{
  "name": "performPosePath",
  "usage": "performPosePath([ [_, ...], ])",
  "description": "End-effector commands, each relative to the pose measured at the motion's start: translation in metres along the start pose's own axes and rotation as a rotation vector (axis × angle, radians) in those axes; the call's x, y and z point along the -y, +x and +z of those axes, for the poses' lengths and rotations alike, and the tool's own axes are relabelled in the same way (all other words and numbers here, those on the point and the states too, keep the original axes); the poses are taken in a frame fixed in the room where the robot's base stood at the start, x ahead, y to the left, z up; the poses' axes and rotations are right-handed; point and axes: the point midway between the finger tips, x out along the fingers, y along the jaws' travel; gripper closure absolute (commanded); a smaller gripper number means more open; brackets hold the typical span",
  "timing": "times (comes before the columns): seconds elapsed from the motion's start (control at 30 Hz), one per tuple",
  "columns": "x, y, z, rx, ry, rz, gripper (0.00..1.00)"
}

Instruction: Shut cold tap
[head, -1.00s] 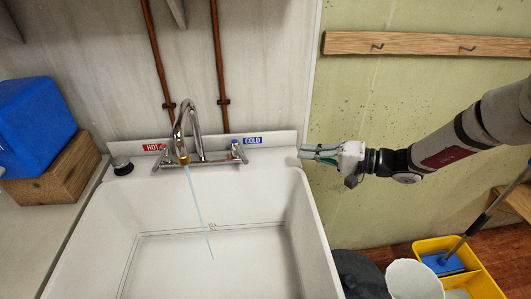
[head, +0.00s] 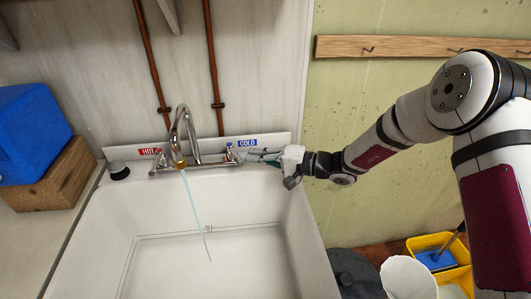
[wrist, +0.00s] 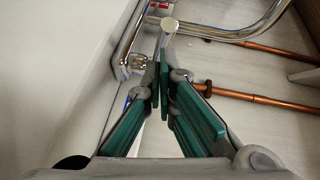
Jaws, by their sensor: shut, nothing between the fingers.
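The chrome tap (head: 185,125) stands at the back of the white sink, and a thin stream of water (head: 195,212) runs from its spout. The cold tap handle (head: 231,154) is at the right end of the tap body, beside the blue COLD label (head: 247,143). My gripper (head: 252,156) is shut and empty, just right of the cold handle, its fingers pointing left at it.
The red HOT label (head: 150,152) marks the left side. The sink basin (head: 255,205) is open below. A blue container (head: 38,135) on a wooden block stands at left. A wooden hook rail (head: 410,47) is on the wall, and a yellow bucket (head: 462,272) is at lower right.

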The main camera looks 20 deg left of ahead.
Motion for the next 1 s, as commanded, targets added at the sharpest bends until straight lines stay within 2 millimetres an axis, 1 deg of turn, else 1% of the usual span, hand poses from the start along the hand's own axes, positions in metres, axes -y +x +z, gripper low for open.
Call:
performPosePath([
  [0.4,0.000,0.002,0.002,0.000,0.000,0.000,1.00],
  [0.47,0.001,0.003,0.005,0.001,0.001,-0.001,1.00],
  [0.73,0.008,0.013,0.027,0.000,0.002,-0.001,1.00],
  [0.83,0.007,0.016,0.030,0.001,0.000,-0.001,1.00],
  [1.0,0.006,0.017,0.029,0.001,-0.001,0.000,1.00],
])
